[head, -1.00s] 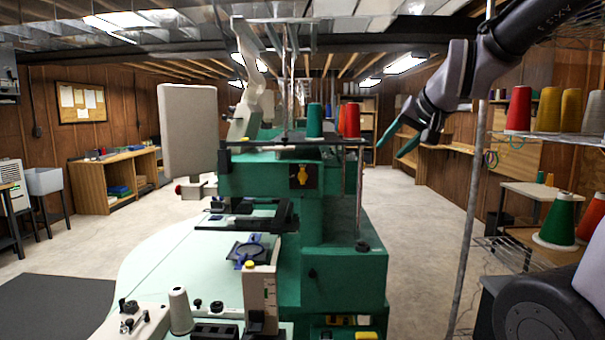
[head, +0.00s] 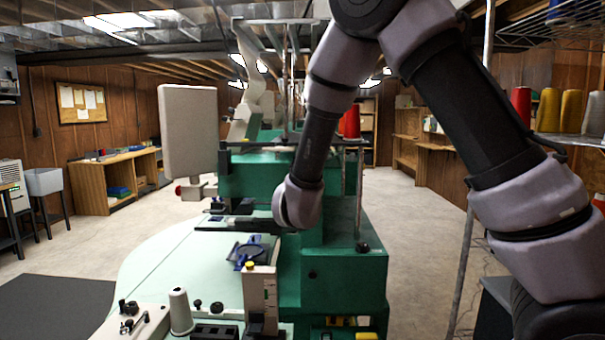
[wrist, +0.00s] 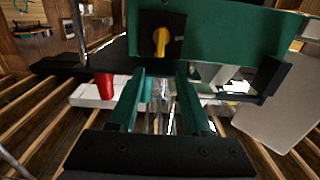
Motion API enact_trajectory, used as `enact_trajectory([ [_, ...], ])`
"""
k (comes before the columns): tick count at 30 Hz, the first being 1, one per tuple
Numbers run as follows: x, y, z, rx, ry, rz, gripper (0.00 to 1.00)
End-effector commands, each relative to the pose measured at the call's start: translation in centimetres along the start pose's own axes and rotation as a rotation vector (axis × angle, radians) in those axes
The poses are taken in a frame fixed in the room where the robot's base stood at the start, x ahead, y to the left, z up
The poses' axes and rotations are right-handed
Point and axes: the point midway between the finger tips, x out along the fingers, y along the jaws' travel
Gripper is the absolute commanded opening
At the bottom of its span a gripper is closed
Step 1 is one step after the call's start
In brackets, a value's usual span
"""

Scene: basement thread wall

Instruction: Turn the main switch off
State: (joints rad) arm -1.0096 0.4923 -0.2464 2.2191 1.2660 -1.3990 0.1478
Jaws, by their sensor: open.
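The main switch (wrist: 161,41) is a yellow knob on a black plate on the green machine housing (wrist: 220,35). It shows at the top centre of the wrist view, its handle roughly upright in the picture, with small pale marking beside it. In the head view my arm covers the switch. My gripper (wrist: 160,105) is open, its two green fingers apart with nothing between them. In the wrist view the switch appears beyond the fingertips, roughly in line with the gap and apart from them. The gripper itself is hidden behind my arm in the head view.
The green embroidery machine (head: 340,280) fills the centre, with a pale table (head: 175,255) and a grey panel (head: 188,130) at left. Thread cones stand on a wire shelf (head: 570,138) at right. A red cone (wrist: 105,86) shows near the left finger.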

Motion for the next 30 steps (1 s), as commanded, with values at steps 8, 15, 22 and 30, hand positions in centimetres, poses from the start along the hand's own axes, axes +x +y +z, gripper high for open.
enact_trajectory([
  [8, 3.6, 0.1, 0.0, -0.002, 0.006, 0.004, 0.49],
  [15, 8.1, 0.1, -0.1, -0.002, 0.005, 0.003, 0.49],
  [22, 10.4, 0.0, -0.1, -0.003, 0.005, 0.001, 0.49],
  [30, 10.7, 0.0, -0.1, -0.002, 0.004, 0.0, 0.49],
])
